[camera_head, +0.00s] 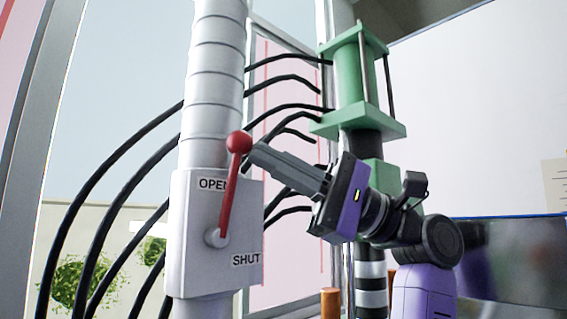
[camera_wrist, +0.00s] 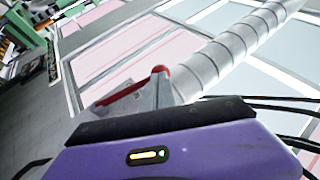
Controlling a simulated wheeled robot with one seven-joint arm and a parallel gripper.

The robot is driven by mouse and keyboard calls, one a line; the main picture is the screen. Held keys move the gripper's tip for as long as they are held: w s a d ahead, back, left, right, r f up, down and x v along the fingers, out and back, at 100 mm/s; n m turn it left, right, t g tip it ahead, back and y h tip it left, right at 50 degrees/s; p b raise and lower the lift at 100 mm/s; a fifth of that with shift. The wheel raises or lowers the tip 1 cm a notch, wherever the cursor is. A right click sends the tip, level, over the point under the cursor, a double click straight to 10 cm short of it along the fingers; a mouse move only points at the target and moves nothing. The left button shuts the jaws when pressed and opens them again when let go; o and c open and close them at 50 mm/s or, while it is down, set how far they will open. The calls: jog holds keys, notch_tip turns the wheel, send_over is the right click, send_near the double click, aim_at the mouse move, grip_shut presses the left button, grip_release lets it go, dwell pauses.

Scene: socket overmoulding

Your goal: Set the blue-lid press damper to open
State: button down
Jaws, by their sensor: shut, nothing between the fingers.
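The damper is a grey box (camera_head: 190,270) on a ribbed silver duct (camera_head: 215,90), with labels OPEN (camera_head: 212,184) and SHUT (camera_head: 246,259). Its red lever (camera_head: 229,195) with a ball knob points up and slightly right, the knob above and right of the OPEN label. My gripper (camera_head: 254,150) is shut, its fingertips at the right side of the knob; I cannot tell whether they touch. In the wrist view the red lever (camera_wrist: 125,94) shows beyond my gripper's purple body, and the ribbed duct (camera_wrist: 225,55) runs to the upper right. No blue lid is visible.
A green press cylinder (camera_head: 352,80) on a green plate stands behind my arm. Several black hoses (camera_head: 120,155) curve behind the duct and box. A dark screen or panel (camera_head: 510,255) is at the right. The space left of the lever is open.

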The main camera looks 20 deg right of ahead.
jog(key=shift+s+a+r+n+g+h+p, duration=0.15)
jog(key=shift+a+r+n+g+h+p, duration=0.15)
jog(key=shift+a+n+h, duration=0.2)
jog(key=shift+s+a+r+n+g+h+p, duration=0.15)
jog(key=shift+a+n+g+h+p, duration=0.2)
jog(key=shift+a+n+h, duration=0.1)
jog(key=b+v, duration=0.2)
jog(key=v, duration=0.6)
jog(key=shift+s+f, duration=0.1)
